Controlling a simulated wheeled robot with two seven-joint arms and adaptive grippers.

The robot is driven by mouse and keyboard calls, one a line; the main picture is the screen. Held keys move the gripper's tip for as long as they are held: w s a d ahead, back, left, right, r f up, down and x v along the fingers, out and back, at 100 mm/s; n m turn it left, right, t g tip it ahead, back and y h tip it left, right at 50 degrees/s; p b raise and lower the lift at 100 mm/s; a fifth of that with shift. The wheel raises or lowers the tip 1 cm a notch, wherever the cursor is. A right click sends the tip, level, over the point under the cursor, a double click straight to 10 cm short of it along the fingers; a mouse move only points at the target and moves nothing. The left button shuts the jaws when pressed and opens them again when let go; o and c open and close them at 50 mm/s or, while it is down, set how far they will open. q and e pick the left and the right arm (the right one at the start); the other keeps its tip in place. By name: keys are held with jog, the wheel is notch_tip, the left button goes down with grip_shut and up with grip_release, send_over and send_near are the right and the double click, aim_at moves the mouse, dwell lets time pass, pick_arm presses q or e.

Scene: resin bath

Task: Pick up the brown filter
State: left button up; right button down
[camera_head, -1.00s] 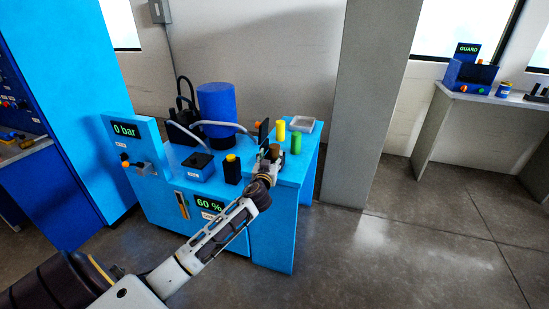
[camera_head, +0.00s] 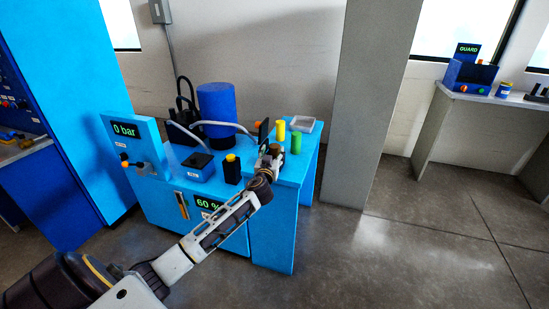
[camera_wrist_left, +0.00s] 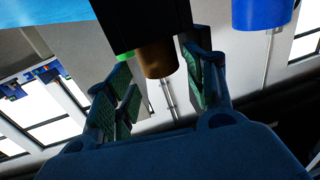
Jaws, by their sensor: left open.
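The brown filter (camera_wrist_left: 158,60) is a short brown cylinder. In the left wrist view it stands between the spread green-padded fingers of my left gripper (camera_wrist_left: 158,80), with a gap visible beside it. In the head view my left gripper (camera_head: 270,158) is over the right part of the blue bench top and largely hides the filter. The jaws are open and not closed on the filter. My right gripper is not in view.
A yellow cylinder (camera_head: 280,131) and a green cylinder (camera_head: 296,143) stand just behind the gripper, near a pale tray (camera_head: 303,124). A black block with a yellow top (camera_head: 232,170) is to the left. A large blue cylinder (camera_head: 217,104) stands farther back.

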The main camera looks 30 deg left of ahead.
pick_arm(q)
jog(key=shift+x, duration=1.45)
jog(key=shift+c, duration=0.4)
jog(key=c, duration=0.7)
